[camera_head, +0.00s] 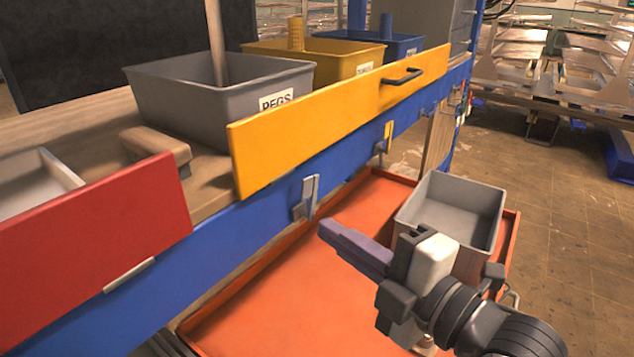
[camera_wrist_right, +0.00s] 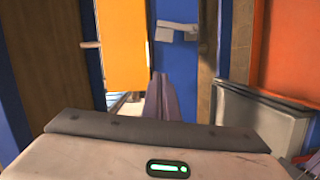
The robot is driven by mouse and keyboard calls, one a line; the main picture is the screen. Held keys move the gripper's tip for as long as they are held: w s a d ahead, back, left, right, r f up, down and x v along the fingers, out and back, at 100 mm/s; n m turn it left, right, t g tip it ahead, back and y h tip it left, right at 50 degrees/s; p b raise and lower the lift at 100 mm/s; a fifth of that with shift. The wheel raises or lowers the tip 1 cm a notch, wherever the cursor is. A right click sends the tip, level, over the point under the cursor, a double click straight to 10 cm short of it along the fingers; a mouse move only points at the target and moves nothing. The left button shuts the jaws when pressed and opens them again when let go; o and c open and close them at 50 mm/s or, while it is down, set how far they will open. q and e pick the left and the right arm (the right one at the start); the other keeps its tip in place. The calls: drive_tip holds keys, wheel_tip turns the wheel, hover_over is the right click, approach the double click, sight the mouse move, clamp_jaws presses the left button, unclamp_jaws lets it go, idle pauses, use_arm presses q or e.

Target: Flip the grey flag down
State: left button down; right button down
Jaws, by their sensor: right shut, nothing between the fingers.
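The grey flag (camera_head: 308,193) is on the front of the blue beam (camera_head: 240,235), below the yellow panel. Its plate stands roughly upright in the head view. In the right wrist view the grey flag (camera_wrist_right: 177,32) shows near the top, beyond my fingertips. My right gripper (camera_head: 326,230) has its purple fingers closed together, with nothing between them. In the head view it is just right of the flag's lower part, with a small gap seen. The closed fingers also show in the right wrist view (camera_wrist_right: 158,85). My left gripper is not in view.
An orange tray (camera_head: 285,300) lies below, with a grey bin (camera_head: 455,205) at its right end. A yellow front (camera_head: 330,120) and a red front (camera_head: 95,215) stand out above the beam. A grey PEGS bin (camera_head: 190,95) stands on the bench.

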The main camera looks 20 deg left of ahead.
sight(304, 198)
drive_tip(key=p+x, duration=0.1)
drive_tip(key=x, duration=0.9)
drive_tip(key=shift+s+a+r, duration=0.15)
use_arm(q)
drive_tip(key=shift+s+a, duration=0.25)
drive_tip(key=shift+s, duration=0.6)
use_arm(e)
drive_tip(key=w, duration=0.1)
drive_tip(key=w+d, duration=0.1)
drive_tip(key=w+f, duration=0.1)
drive_tip(key=shift+w+d, duration=0.2)
drive_tip(key=shift+d, duration=0.15)
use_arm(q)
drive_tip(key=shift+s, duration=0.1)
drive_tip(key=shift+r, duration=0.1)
use_arm(e)
drive_tip(key=shift+r, duration=0.1)
